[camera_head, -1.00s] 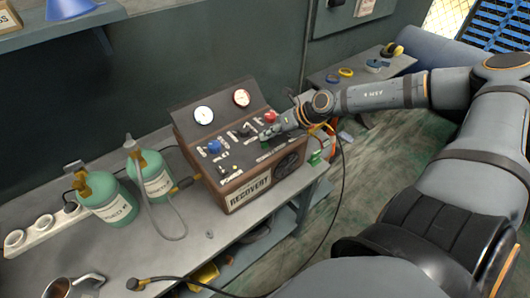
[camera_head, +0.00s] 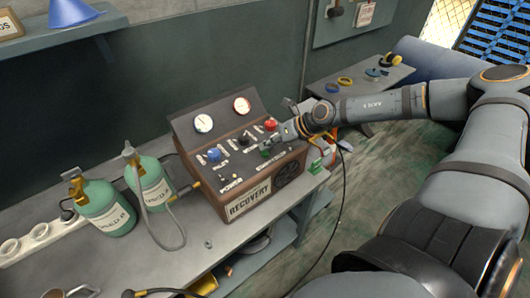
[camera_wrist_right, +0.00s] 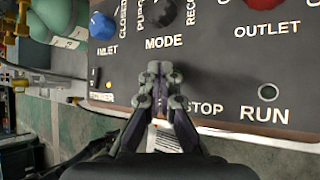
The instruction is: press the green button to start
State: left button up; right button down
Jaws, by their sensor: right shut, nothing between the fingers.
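The brown recovery machine (camera_head: 218,202) stands on the bench with its dark sloped control panel facing up. A small green button (camera_head: 265,153) shows on the panel in the head view, just below my right fingertips. My right gripper (camera_head: 275,144) is shut and empty, over the panel's right half. In the right wrist view, the shut fingers (camera_wrist_right: 160,72) lie below the MODE label and left of the STOP label. The green button is not visible there; the fingers cover that part of the panel. Whether the fingertips touch the panel cannot be told. My left gripper is not in view.
A blue knob (camera_head: 214,155) and a red knob (camera_head: 270,125) sit on the panel, with two gauges above. A small round lamp (camera_wrist_right: 267,91) is above RUN. Green cylinders (camera_head: 104,205) stand left of the machine. A black hose hangs at the right.

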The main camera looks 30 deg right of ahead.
aim_at(268, 153)
dwell(0.4)
jog(key=shift+f+b, duration=0.4)
jog(key=shift+f, duration=0.25)
jog(key=shift+r, duration=0.15)
jog(key=shift+r+p, duration=0.45)
jog(key=shift+r, duration=0.05)
notch_tip(268, 153, up, 6)
jog(key=p, duration=0.6)
dwell(0.3)
